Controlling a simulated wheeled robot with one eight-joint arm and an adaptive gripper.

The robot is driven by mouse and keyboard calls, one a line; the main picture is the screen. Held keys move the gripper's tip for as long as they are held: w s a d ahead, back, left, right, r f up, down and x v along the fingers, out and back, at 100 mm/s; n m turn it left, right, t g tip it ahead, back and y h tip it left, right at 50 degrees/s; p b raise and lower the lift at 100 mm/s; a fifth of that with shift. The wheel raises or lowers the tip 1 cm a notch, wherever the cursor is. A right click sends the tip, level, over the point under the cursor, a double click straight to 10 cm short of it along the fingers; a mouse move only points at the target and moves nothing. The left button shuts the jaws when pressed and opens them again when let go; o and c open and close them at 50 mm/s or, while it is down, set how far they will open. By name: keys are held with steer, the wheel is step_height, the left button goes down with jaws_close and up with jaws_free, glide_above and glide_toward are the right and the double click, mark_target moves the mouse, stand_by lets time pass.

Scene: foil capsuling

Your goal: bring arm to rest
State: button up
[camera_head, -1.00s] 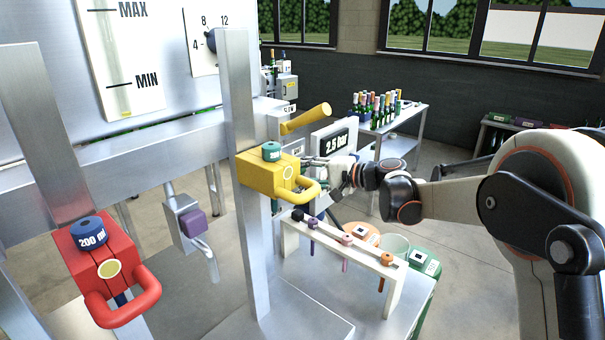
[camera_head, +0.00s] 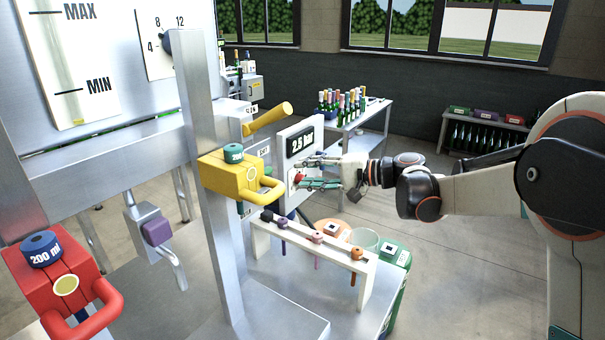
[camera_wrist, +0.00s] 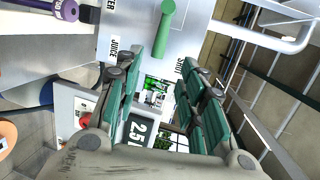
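My gripper (camera_head: 318,174) is at the centre of the head view, to the right of the yellow clamp block (camera_head: 240,172) and in front of the "2.5 bar" display panel (camera_head: 301,140). In the wrist view its two green-padded fingers (camera_wrist: 165,105) are spread apart with nothing held between them. Through the gap the wrist view shows part of the display and some green shapes too small to tell. My arm reaches in from the right side of the head view. From these views I cannot tell whether the fingers touch the panel.
A white rack (camera_head: 318,246) with several hanging tools stands below my gripper. A red clamp block (camera_head: 55,280) is at lower left. A table with bottles (camera_head: 358,120) stands behind. Open floor (camera_head: 455,260) lies to the right, and a bottle shelf (camera_head: 487,130) at the back right.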

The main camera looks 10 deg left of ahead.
steer(key=s+d+f+n+t+h, duration=0.1)
steer(key=s+d+h, duration=0.4)
steer(key=s+d, duration=0.5)
steer(key=s+d+f+t+h, duration=0.1)
steer(key=s+d+f+h, duration=0.3)
steer(key=s+d, duration=0.7)
steer(key=s+d+f+n+t+h, duration=0.1)
steer(key=s+d+f+t+h, duration=0.1)
steer(key=s+d+h, duration=0.4)
steer(key=s+d+f, duration=0.1)
steer(key=s+d, duration=0.3)
steer(key=s, duration=0.3)
steer(key=shift+s+d+n+h, duration=0.3)
steer(key=shift+s+d, duration=0.05)
